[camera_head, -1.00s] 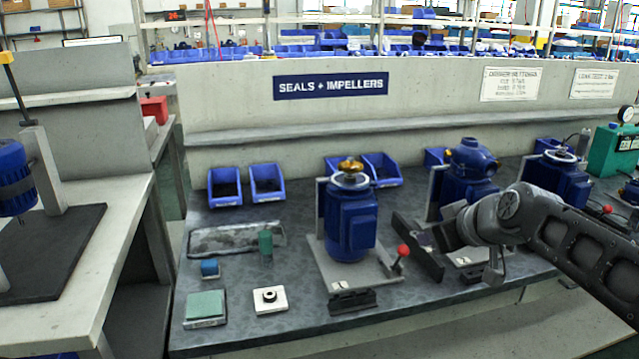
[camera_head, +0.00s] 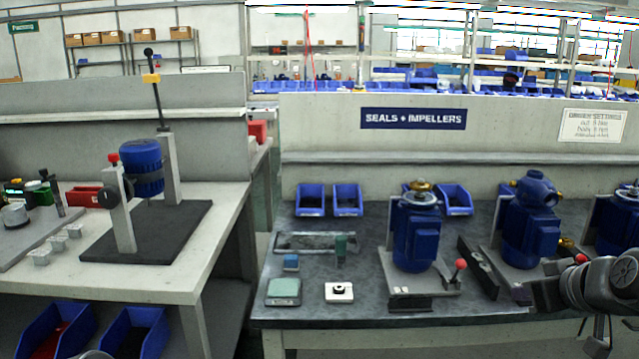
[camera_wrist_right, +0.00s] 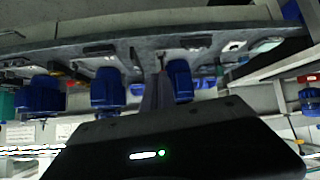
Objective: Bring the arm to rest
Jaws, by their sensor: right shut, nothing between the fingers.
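My right gripper (camera_head: 526,292) is at the right of the head view, at the front edge of the bench and in front of the middle blue pump (camera_head: 525,225). Its dark fingers are shut and empty, and part of the hand is hard to make out against the dark parts behind it. In the right wrist view the shut fingers (camera_wrist_right: 158,92) stand out from the black palm, with the bench and blue pumps beyond. My left gripper is not in view.
A side table (camera_head: 150,280) with a motor stand (camera_head: 142,165) is at left.

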